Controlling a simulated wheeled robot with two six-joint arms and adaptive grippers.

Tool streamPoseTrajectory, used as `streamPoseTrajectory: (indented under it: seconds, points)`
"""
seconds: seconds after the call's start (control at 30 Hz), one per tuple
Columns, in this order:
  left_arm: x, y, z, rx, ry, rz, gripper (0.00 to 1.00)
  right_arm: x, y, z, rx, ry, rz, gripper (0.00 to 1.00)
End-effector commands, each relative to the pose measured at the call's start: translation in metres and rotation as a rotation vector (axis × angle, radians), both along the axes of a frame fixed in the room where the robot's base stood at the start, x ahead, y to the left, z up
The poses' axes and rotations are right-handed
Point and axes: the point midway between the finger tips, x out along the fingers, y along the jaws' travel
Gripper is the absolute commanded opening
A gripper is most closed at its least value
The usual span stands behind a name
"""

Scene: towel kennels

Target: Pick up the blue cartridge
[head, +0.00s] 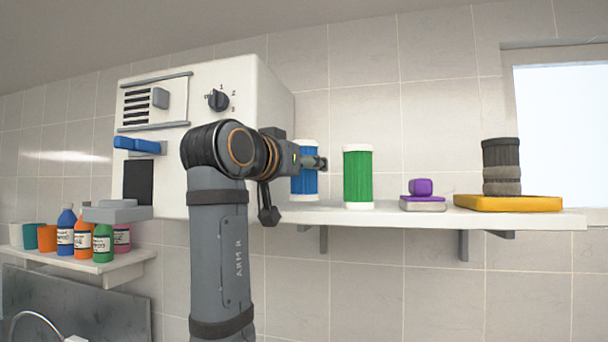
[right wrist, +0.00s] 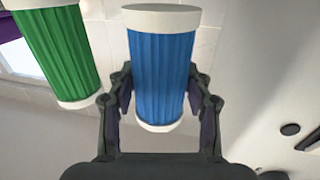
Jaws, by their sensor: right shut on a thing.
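The blue cartridge (head: 304,185) has white end caps and a ribbed blue body. In the head view it is upright at the left end of the wall shelf, partly hidden by my right gripper (head: 316,163). In the right wrist view the blue cartridge (right wrist: 160,75) is between the two fingers of my right gripper (right wrist: 160,100), which is shut on it. I cannot tell whether its base touches the shelf. My left gripper is not in view.
A green cartridge (head: 358,178) stands just right on the shelf (head: 400,218). Further right are a purple block (head: 421,187) on a grey pad and a dark grey cylinder (head: 501,166) on a yellow tray (head: 508,203). A white machine (head: 180,100) and several bottles are left.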

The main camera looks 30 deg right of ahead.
Motion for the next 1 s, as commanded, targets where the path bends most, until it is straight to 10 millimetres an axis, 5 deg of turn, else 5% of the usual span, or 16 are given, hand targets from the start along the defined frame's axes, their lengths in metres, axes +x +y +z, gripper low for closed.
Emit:
streamPoseTrajectory:
  seconds: [0.1,0.33,0.67,1.0]
  points:
    - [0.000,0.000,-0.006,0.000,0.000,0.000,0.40,-0.005,0.000,0.024,-0.002,-0.005,-0.003,0.16]
    - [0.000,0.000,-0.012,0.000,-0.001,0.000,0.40,-0.053,0.007,0.079,-0.001,-0.007,-0.001,0.16]
    - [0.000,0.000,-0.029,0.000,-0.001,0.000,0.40,-0.122,0.017,0.108,0.000,-0.004,0.000,0.16]
    - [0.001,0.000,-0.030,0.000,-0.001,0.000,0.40,-0.140,0.019,0.117,0.000,-0.001,0.000,0.16]
